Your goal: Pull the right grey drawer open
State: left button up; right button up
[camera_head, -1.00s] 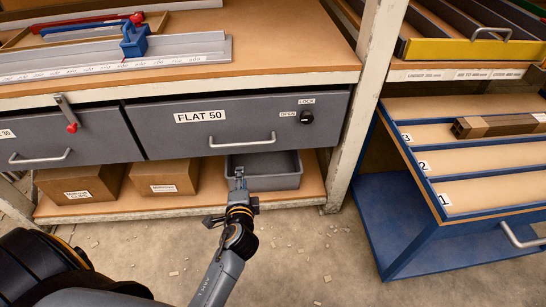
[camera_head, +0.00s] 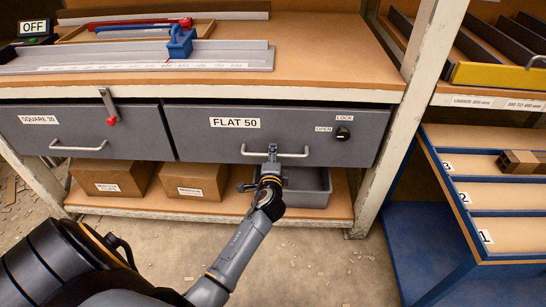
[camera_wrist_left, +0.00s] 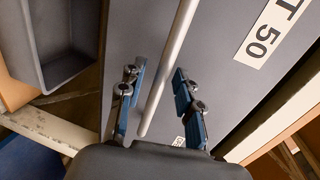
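The right grey drawer (camera_head: 290,130), labelled FLAT 50, is shut under the workbench top. Its silver bar handle (camera_head: 298,155) runs along the lower front. A black lock knob (camera_head: 343,133) sits at its right, between OPEN and LOCK labels. Gaps show on both sides of the bar. My right gripper is not in view.
Two cardboard boxes (camera_head: 192,179) and a grey bin (camera_head: 306,187) stand on the shelf below. A blue rack (camera_head: 440,220) stands at right.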

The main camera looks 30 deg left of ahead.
pick_arm(q)
jog(key=shift+w+a, duration=0.2)
jog(key=shift+w, duration=0.15)
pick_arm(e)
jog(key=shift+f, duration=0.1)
pick_arm(q)
jog(key=shift+c, duration=0.4)
jog(key=shift+f, duration=0.1)
grip_shut()
